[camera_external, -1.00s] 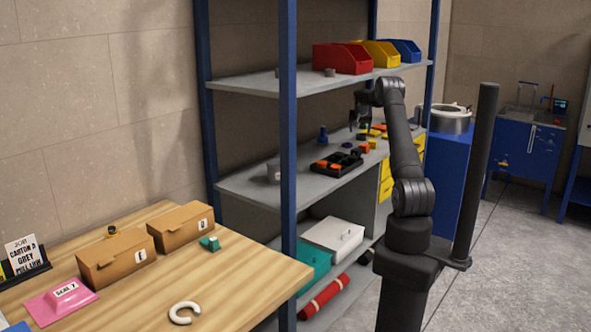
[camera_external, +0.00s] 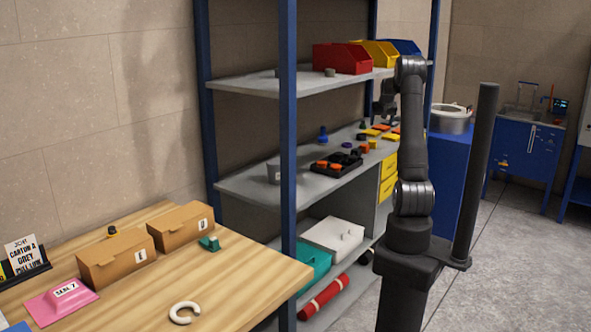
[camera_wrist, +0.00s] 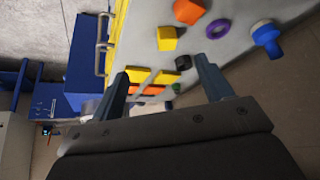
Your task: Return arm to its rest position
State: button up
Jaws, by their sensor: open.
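My arm stands upright on its column in front of the shelf rack. My gripper (camera_external: 385,106) hangs from the raised forearm, above the right part of the middle shelf (camera_external: 240,188). In the wrist view my gripper (camera_wrist: 165,88) has its two fingers wide apart with nothing held between them. Beyond the fingertips lie yellow blocks (camera_wrist: 167,77), an orange piece (camera_wrist: 188,12), a purple ring (camera_wrist: 218,29) and a blue knobbed piece (camera_wrist: 266,36) on the grey surface. The gripper is clear of these pieces.
Red (camera_external: 342,58) and yellow bins stand on the upper shelf near my forearm. A black tray (camera_external: 336,163) with orange and dark pieces is on the middle shelf. A wooden table (camera_external: 235,265) with cartons stands at left. Bare floor (camera_external: 520,260) lies at right.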

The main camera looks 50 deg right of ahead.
jog(key=s+a+r+n+t+y, duration=0.1)
jog(key=a+r, duration=0.2)
jog(key=a, duration=0.4)
jog(key=s+a+r+n, duration=0.1)
jog(key=a+r+n, duration=0.15)
jog(key=a, duration=0.45)
jog(key=a+f+n+y, duration=0.1)
jog(key=a+f, duration=0.3)
jog(key=a, duration=0.5)
jog(key=a+f+n+y, duration=0.1)
jog(key=a+f+n, duration=0.2)
jog(key=a, duration=0.7)
jog(key=a+f+n+t+y, duration=0.1)
jog(key=a+f+n, duration=0.1)
jog(key=a+f, duration=0.5)
jog(key=a, duration=0.3)
jog(key=shift+w+a, duration=0.2)
jog(key=shift+w, duration=0.1)
jog(key=d+r+m+h, duration=0.1)
jog(key=d+r, duration=0.3)
jog(key=d, duration=0.5)
jog(key=d+r+m+h, duration=0.1)
jog(key=d+r+m, duration=0.3)
jog(key=d, duration=0.5)
jog(key=shift+w+d+r+g, duration=0.25)
jog(key=shift+w+r+g, duration=0.05)
jog(key=shift+r, duration=0.1)
jog(key=shift+m, duration=0.25)
